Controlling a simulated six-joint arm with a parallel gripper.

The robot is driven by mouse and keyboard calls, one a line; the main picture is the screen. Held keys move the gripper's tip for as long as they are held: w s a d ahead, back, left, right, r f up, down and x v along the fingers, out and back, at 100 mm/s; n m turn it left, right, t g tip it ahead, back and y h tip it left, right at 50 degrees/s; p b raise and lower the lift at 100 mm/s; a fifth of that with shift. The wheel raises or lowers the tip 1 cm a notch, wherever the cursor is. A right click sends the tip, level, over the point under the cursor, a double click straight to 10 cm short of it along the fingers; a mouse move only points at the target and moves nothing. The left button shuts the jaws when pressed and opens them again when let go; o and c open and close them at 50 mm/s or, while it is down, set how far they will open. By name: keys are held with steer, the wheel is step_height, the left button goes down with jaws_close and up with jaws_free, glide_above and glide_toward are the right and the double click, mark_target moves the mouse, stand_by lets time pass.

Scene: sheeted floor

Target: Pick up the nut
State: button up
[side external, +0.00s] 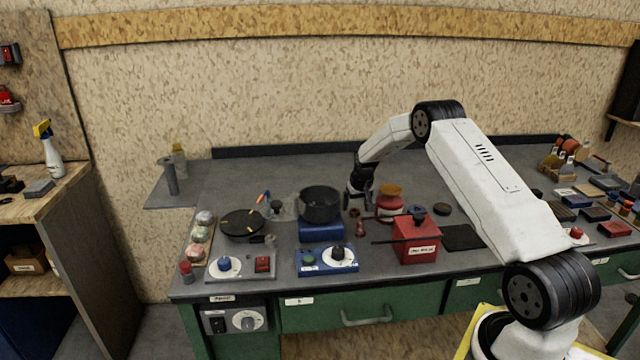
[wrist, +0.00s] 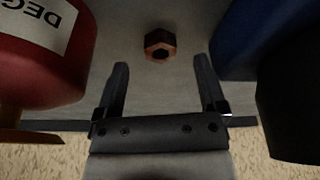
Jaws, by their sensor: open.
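The nut (wrist: 160,44) is a small copper-brown hexagonal ring lying on the grey bench top, seen in the wrist view at upper middle. My gripper (wrist: 160,66) is open and empty, with its two fingers spread wide. The nut appears centred between the lines of the fingers, just beyond their tips, not touching either. In the side view my gripper (side external: 358,194) points down between the black pot and the red container. Small brown items show below it there, but I cannot tell surely which is the nut.
A red labelled container (wrist: 40,60) stands close on the left in the wrist view. A blue base (wrist: 240,35) and a black pot (wrist: 295,100) are close on the right. A red box (side external: 416,240) and a blue control box (side external: 325,261) stand nearer the bench front.

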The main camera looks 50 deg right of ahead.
mark_target(354, 213)
steer(key=shift+x, duration=1.3)
jaws_close()
